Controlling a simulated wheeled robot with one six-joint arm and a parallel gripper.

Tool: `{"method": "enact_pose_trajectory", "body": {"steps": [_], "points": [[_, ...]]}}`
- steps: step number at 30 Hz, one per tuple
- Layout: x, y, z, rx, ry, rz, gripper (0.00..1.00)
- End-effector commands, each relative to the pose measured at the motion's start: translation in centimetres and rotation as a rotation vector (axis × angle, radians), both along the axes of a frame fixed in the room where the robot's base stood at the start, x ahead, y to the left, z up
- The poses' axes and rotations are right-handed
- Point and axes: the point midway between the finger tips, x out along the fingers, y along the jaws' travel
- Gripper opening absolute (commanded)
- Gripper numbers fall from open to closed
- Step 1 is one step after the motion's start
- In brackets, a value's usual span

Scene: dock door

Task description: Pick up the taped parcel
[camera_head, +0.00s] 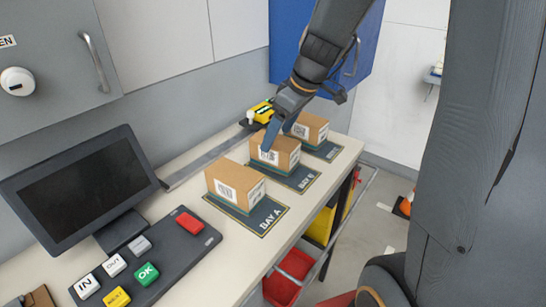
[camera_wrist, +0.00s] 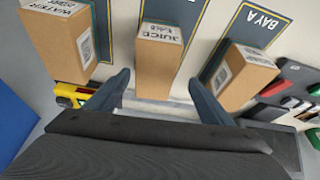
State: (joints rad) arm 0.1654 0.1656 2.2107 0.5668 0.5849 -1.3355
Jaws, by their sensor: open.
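Three brown cardboard parcels stand in a row on the bench, and I cannot tell which is taped. The near parcel (camera_head: 228,184) stands on the BAY A mat; it also shows at the right of the wrist view (camera_wrist: 246,82). The middle parcel (camera_head: 284,151) stands on the BAY B mat; its side reads JUICE in the wrist view (camera_wrist: 155,72). The far parcel (camera_head: 315,126) is marked WATER in the wrist view (camera_wrist: 60,47). My gripper (camera_head: 272,143) is open and empty at the middle parcel, its fingers (camera_wrist: 160,78) spread to either side; contact is unclear.
A monitor (camera_head: 82,185) and a button panel (camera_head: 150,262) stand at the near left of the bench (camera_head: 200,283). A yellow and black device (camera_head: 261,112) lies by the wall. A blue cabinet (camera_head: 287,35) hangs behind my arm. Red (camera_head: 290,276) and yellow (camera_head: 321,226) bins sit below.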

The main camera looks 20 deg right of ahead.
Motion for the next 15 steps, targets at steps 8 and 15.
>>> {"method": "enact_pose_trajectory", "body": {"steps": [8,15], "points": [[0.5,0.1,-1.6,0.002,0.002,-0.002,0.75],[1.1,0.6,-3.5,0.0,0.001,-0.002,0.75]]}}
